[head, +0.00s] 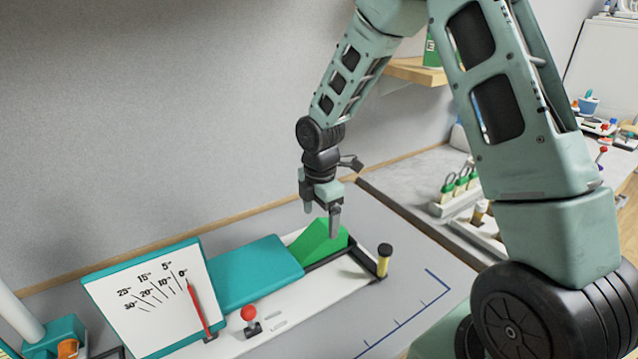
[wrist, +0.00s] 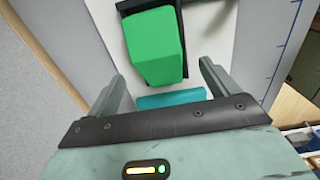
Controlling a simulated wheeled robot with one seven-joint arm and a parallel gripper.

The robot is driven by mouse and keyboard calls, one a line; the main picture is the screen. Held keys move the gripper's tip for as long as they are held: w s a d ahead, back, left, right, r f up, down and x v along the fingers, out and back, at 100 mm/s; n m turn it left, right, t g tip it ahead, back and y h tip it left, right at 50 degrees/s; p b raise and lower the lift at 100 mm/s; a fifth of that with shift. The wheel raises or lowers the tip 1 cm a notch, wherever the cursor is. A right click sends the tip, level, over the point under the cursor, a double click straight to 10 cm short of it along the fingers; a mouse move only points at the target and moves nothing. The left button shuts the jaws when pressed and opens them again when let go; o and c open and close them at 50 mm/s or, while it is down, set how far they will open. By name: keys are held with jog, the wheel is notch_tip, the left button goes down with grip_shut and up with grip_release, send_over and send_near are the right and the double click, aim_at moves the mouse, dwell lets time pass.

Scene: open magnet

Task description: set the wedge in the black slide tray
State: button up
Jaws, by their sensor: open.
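The green wedge (head: 318,243) lies at the right end of the white bench device, with its high end to the right. In the wrist view the wedge (wrist: 155,45) has the black slide tray (wrist: 185,62) showing along its right side and top left corner. The tray's dark edge (head: 328,258) also runs along the wedge's front in the head view. The wedge appears to rest in the tray; whether it sits fully flat I cannot tell. My gripper (head: 321,221) is open and empty just above the wedge. Its fingers (wrist: 161,73) stand apart on either side of the wedge's near end.
A teal block (head: 256,273) stands left of the wedge, beside a white angle scale (head: 150,293) with a red pointer. A red-knobbed lever (head: 249,314) and a black-topped yellow post (head: 384,261) stand close by. The grey mat at front right is clear.

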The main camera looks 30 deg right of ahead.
notch_tip(320, 180, up, 10)
jog(key=b, duration=0.1)
jog(key=shift+w+r, duration=0.15)
jog(key=shift+r, duration=0.05)
dwell(0.3)
